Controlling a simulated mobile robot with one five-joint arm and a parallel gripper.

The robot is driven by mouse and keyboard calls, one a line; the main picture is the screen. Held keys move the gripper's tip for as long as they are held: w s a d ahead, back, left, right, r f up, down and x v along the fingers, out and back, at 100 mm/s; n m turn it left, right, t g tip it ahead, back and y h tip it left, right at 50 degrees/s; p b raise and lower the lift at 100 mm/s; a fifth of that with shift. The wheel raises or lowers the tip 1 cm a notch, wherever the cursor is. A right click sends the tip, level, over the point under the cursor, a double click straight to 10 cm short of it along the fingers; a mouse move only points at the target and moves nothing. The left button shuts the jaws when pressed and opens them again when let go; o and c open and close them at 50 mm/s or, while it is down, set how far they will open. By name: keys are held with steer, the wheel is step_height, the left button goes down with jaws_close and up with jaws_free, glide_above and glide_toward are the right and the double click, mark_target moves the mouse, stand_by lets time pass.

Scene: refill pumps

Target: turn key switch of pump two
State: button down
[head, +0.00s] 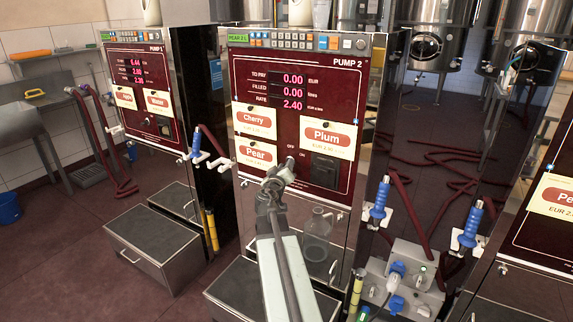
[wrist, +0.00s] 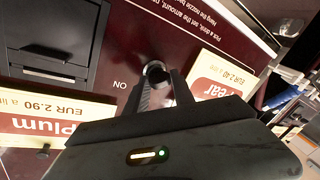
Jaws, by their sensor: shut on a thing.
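Pump two (head: 240,80) has a dark red front panel with displays reading 0.00, 0.00 and 2.40. Its key switch (head: 290,160) is a small dark part low on the panel, beside the OFF and ON labels. My gripper (head: 279,174) reaches up to it from below and partly hides it. In the wrist view, which shows the panel upside down, the key switch (wrist: 155,70) has a dark round end at the fingertips. My gripper (wrist: 157,83) is shut on it. The key's exact angle is hard to tell.
Yellow labels for Cherry (head: 255,120), Pear (head: 256,154) and Plum (head: 327,137) surround the switch. A dark slot box (head: 326,171) is to its right. A glass jug (head: 317,232) stands below. Blue-handled nozzles (head: 380,200) hang at the right. Pump one (head: 143,90) stands left.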

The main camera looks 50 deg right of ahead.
steer(key=n+p, duration=0.1)
steer(key=n+g+p, duration=0.1)
steer(key=n, duration=0.1)
steer(key=n+p, duration=0.1)
steer(key=shift+w+a+r+n+y, duration=0.2)
steer(key=shift+w+r+n+y, duration=0.05)
steer(key=shift+n+y, duration=0.15)
steer(key=n+g+p, duration=0.1)
steer(key=n, duration=0.1)
steer(key=n+g+p, duration=0.1)
steer(key=shift+w+n, duration=0.2)
steer(key=shift+n, duration=0.2)
steer(key=c, duration=1.1)
jaws_free()
steer(key=shift+s, duration=0.1)
